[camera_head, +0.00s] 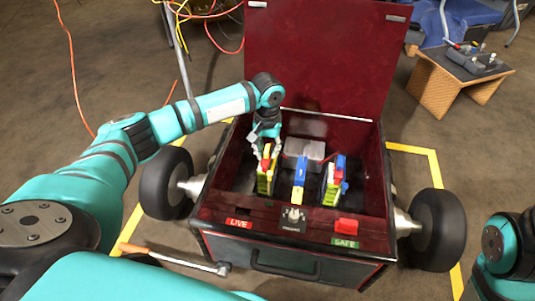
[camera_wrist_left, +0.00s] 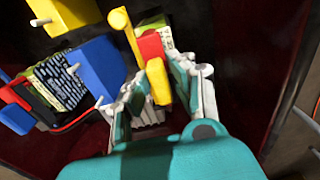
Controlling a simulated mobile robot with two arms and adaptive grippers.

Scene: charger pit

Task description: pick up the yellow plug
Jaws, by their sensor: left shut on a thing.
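The yellow plug (camera_head: 265,171) is the leftmost of the upright coloured pieces inside the dark red box, with some red at its top. In the left wrist view the yellow plug (camera_wrist_left: 158,82) shows between my fingers, below a red part. My left gripper (camera_head: 266,146) reaches down into the box over its left side. In the wrist view its two fingers (camera_wrist_left: 157,92) are shut on the yellow plug from either side. Whether the plug is clear of its seat cannot be told. My right arm shows only at the lower right edge; its gripper is out of view.
A blue and yellow piece (camera_head: 299,179) and a colourful piece (camera_head: 333,182) stand to the right in the box. The box (camera_head: 375,221) has a raised lid (camera_head: 315,60) behind, wheels at both sides, and a front panel with LIVE and SAFE labels. A wooden stool (camera_head: 433,91) stands back right.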

